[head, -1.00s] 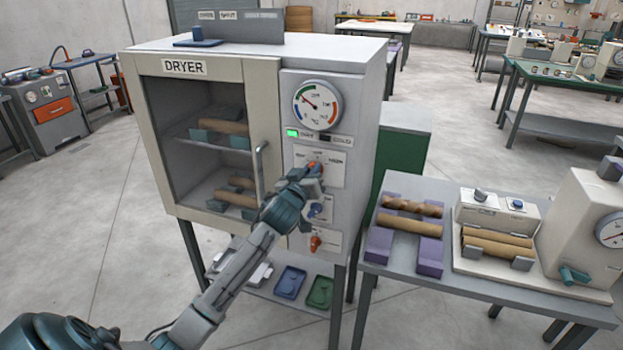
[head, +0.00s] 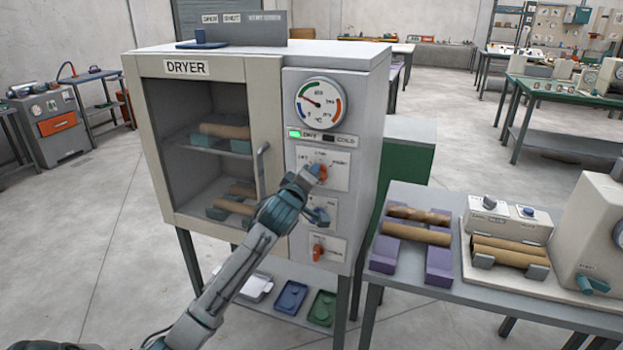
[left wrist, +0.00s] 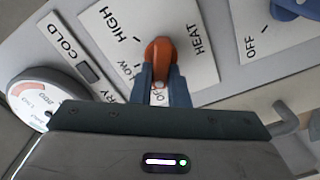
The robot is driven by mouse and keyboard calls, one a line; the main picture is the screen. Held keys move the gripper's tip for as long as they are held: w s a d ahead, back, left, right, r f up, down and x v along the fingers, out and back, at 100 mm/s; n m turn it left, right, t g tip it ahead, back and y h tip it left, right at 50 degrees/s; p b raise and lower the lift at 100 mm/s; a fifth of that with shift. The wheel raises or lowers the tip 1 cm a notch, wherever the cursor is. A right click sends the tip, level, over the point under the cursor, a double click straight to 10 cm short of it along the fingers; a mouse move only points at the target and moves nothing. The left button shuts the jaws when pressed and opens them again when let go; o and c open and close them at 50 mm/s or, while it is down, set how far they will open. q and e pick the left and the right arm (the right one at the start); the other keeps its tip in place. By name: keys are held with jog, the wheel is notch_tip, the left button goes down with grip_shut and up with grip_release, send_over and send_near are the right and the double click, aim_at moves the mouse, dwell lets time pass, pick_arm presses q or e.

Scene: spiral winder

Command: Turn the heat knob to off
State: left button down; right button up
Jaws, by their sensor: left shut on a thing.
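The orange heat knob (head: 319,171) is on the upper control panel of the dryer (head: 190,68), below a round gauge. In the left wrist view the knob (left wrist: 159,52) sits between the fingers, near a plate marked HEAT, HIGH, LOW and OFF. The OFF mark shows between the fingers, close to the knob's base. My left gripper (head: 308,178) is shut on the knob; its fingers (left wrist: 162,82) flank it in the wrist view. The exact setting of the knob is hard to read. My right gripper is not in view.
A blue knob (head: 319,215) and a lower orange knob (head: 318,251) are below on the panel. The door handle (head: 261,172) stands out left of my gripper. A green lamp (head: 295,134) is lit by DRY. A table with brown tubes (head: 415,234) stands right.

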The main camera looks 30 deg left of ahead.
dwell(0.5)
pick_arm(q)
jog(key=c, duration=1.4)
grip_release()
jog(key=shift+s, duration=0.1)
jog(key=b+v, duration=0.3)
jog(key=v, duration=0.7)
jog(key=shift+s, duration=0.25)
jog(key=shift+d, duration=0.15)
